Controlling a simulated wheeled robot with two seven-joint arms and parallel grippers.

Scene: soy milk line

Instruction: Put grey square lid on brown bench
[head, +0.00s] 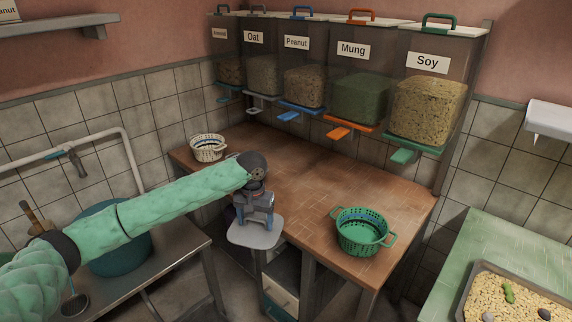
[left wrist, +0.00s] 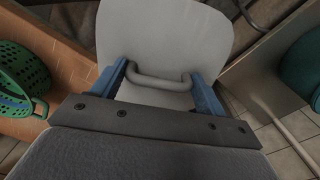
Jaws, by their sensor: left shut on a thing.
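The grey square lid (head: 256,233) hangs level below my left gripper (head: 255,212), in front of the near edge of the brown bench (head: 290,185). In the left wrist view the left gripper (left wrist: 160,85) is shut on the lid's grey handle, with blue fingers at both ends of it. The lid (left wrist: 165,35) shows there as a pale plate with rounded corners. The bench (left wrist: 60,60) shows at the left of that view. My right gripper is in neither view.
A green colander (head: 362,236) stands on the bench's right part, and a pale basket (head: 207,148) at its far left corner. The bench's middle is clear. Labelled dispensers (head: 360,75) with levers hang above its back edge. A teal basin (head: 120,250) is at the left.

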